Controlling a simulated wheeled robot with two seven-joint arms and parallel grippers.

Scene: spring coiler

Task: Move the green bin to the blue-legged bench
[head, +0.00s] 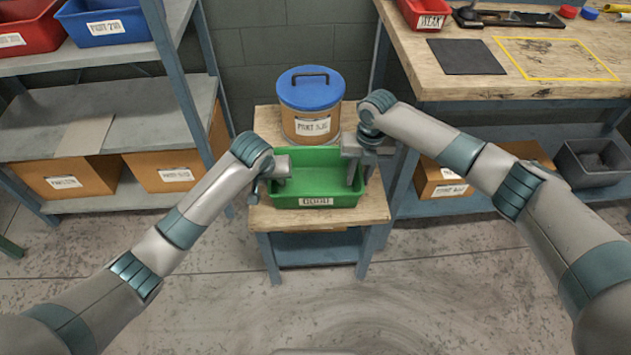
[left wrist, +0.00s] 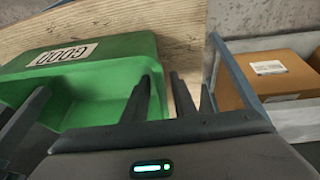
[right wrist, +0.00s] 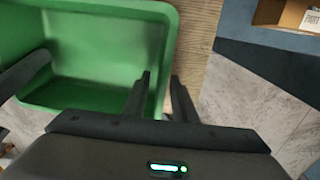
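The green bin (head: 318,197), labelled GOOD, sits on a small wooden-topped stand (head: 262,218) with blue-grey legs, in front of a blue-lidded drum. It looks empty. My left gripper (head: 280,170) is at the bin's left wall. In the left wrist view its fingers (left wrist: 160,88) straddle the rim, one inside and one outside, with a narrow gap. My right gripper (head: 358,170) is at the right wall. In the right wrist view its fingers (right wrist: 160,85) straddle that rim likewise. Neither gripper looks closed onto the wall. The wooden-topped workbench (head: 480,85) at right also has blue legs.
The blue-lidded drum (head: 311,95) stands close behind the bin. The workbench top holds a red bin (head: 425,12), a black mat (head: 465,57) and a yellow-outlined area (head: 556,58). A grey shelf rack (head: 110,100) stands left. The floor in front is clear.

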